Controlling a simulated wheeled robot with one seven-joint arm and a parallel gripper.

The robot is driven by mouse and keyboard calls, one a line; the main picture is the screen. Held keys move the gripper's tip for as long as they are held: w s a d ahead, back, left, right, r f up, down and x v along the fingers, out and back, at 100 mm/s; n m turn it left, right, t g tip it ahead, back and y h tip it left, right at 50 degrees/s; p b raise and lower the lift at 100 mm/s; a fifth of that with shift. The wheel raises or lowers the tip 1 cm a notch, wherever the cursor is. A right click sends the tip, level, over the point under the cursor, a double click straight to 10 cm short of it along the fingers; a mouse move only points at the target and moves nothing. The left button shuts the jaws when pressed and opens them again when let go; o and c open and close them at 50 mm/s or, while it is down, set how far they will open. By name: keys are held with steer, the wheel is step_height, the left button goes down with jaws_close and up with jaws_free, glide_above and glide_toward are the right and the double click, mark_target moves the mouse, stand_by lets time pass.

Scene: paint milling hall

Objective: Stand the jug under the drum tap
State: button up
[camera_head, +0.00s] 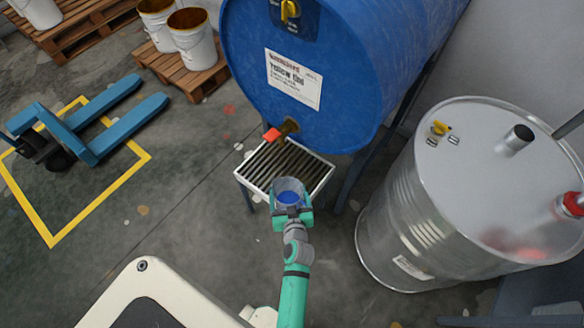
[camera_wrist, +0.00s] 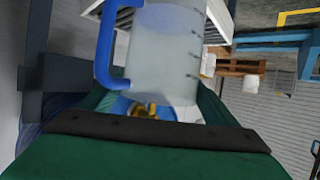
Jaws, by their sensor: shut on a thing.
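The jug (camera_head: 289,187) is a clear, graduated vessel with a blue handle, and it also shows large in the wrist view (camera_wrist: 165,50). My gripper (camera_head: 291,213) is shut on the jug, with a green jaw on each side of it. In the head view the jug is at the front edge of the slatted grate stand (camera_head: 243,173). I cannot tell whether it touches the grate. The drum tap (camera_head: 287,127), brass with a red handle, juts from the low front of the blue drum (camera_head: 350,70). In the picture the tap is above the jug, beyond it over the grate's far part.
A steel drum (camera_head: 410,215) with fittings on its lid stands close on the right. A blue pallet truck (camera_head: 90,130) sits in a yellow floor outline at left. White buckets (camera_head: 195,45) stand on pallets behind. Floor left of the grate is clear.

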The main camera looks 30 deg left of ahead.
steer(key=w+r+x, duration=0.1)
steer(key=r+x, duration=0.2)
steer(key=x, duration=1.4)
steer(key=shift+w+a, duration=0.2)
steer(key=shift+a, duration=0.35)
